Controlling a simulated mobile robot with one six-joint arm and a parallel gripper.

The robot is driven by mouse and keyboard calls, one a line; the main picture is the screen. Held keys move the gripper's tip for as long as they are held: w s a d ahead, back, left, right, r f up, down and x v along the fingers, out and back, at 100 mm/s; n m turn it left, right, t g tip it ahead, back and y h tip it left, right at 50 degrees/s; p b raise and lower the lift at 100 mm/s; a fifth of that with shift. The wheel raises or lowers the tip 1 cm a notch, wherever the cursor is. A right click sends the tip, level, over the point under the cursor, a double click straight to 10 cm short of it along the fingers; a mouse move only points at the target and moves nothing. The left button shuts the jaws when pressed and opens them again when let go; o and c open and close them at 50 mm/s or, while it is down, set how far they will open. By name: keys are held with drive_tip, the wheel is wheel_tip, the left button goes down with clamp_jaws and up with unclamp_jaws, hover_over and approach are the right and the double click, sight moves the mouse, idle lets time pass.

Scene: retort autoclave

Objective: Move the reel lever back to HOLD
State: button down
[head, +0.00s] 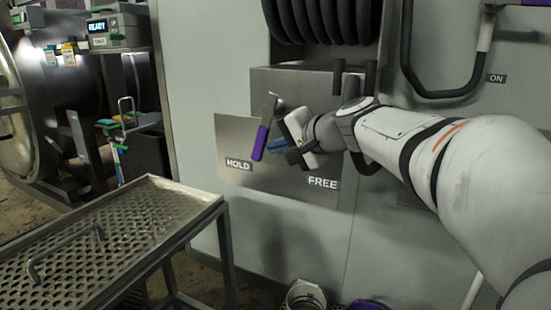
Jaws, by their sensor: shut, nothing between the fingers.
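The reel lever (261,141) has a bare metal upper arm and a purple grip. It hangs down in front of the metal plate (228,132), its lower end tilted a little left, toward the HOLD label (238,164). The FREE label (322,183) is lower right on the plate. My gripper (274,147) has blue fingertips and is shut and empty. It is just right of the purple grip, pointing left at it. I cannot tell whether the fingertips touch the grip. My gripper and wrist cover part of the plate between lever and FREE label.
A black hose reel (322,20) is above the plate, and a hose (408,75) loops down at the right. A perforated metal table (130,225) with a handle stands at lower left. A bucket (305,295) and a purple object (370,304) are on the floor below.

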drive_tip(key=shift+w+a+f+b, duration=0.1)
drive_tip(key=shift+w+a+b, duration=0.25)
drive_tip(key=shift+a, duration=0.6)
drive_tip(key=shift+w, duration=0.1)
drive_tip(key=s+d+f, duration=0.1)
drive_tip(key=s+d, duration=0.8)
drive_tip(key=shift+d+b, duration=0.25)
drive_tip(key=shift+b, duration=0.15)
drive_tip(key=shift+s+f, duration=0.1)
